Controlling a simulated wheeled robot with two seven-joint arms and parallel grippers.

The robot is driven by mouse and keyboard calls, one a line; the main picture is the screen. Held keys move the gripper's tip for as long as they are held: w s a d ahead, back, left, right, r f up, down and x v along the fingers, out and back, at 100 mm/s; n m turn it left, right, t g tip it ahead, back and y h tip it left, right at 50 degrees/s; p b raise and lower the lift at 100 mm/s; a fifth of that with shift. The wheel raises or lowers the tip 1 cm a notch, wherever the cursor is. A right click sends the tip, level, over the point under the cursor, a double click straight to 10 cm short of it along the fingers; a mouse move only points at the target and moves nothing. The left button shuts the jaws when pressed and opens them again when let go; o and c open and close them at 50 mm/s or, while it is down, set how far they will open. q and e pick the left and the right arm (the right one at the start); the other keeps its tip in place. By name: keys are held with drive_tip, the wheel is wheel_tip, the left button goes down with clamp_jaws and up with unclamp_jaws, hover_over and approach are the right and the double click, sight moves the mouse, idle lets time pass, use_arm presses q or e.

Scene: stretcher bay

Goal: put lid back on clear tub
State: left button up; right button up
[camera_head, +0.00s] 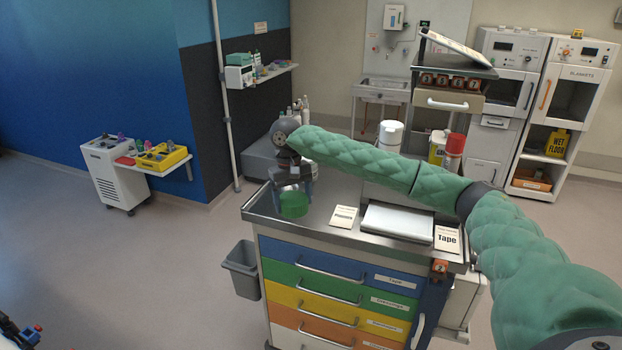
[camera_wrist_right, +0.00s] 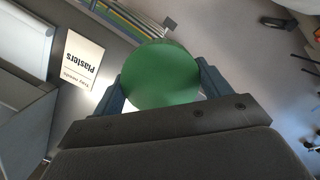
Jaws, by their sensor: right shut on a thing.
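My right gripper (camera_head: 293,186) is over the left end of the cart top, its arm reaching across from the right. Its two blue-grey fingers are shut on a round green lid (camera_head: 294,206). In the right wrist view the lid (camera_wrist_right: 160,74) shows as a flat green disc between the fingers (camera_wrist_right: 160,88). A pale patch shows just below the disc there; I cannot tell whether it is part of the clear tub. I cannot make out the tub clearly in either view. My left gripper is not in view.
The cart top (camera_head: 325,225) carries a Plasters card (camera_head: 343,216), a pale flat box (camera_head: 397,221) and a Tape card (camera_head: 447,238). A white tub (camera_head: 390,135) and a red-capped container (camera_head: 454,152) stand behind my arm. A grey bin (camera_head: 241,268) hangs on the cart's left side.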

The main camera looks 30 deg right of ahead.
drive_tip(key=s+a+f+b, duration=0.1)
drive_tip(key=s+a+f, duration=1.3)
drive_tip(key=s+f, duration=0.2)
drive_tip(key=shift+s, duration=0.8)
